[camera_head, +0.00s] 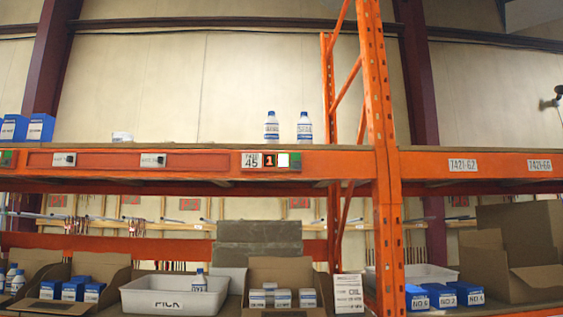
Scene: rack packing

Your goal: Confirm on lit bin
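A pick-light module is on the orange shelf beam, with a white label reading 45 (251,160), a dark display lit with a 1 (270,161) and a bright white button (284,160) with green beside it. Two other modules on the beam, the left one (63,159) and the middle one (153,160), look unlit. Below the lit module, an open cardboard bin (281,270) holds several small white boxes. Neither gripper is in view.
A white tote marked PICK (160,304) holds one bottle (199,281). Cardboard bins with blue boxes (74,288) stand left. An orange upright (379,150) divides the rack.

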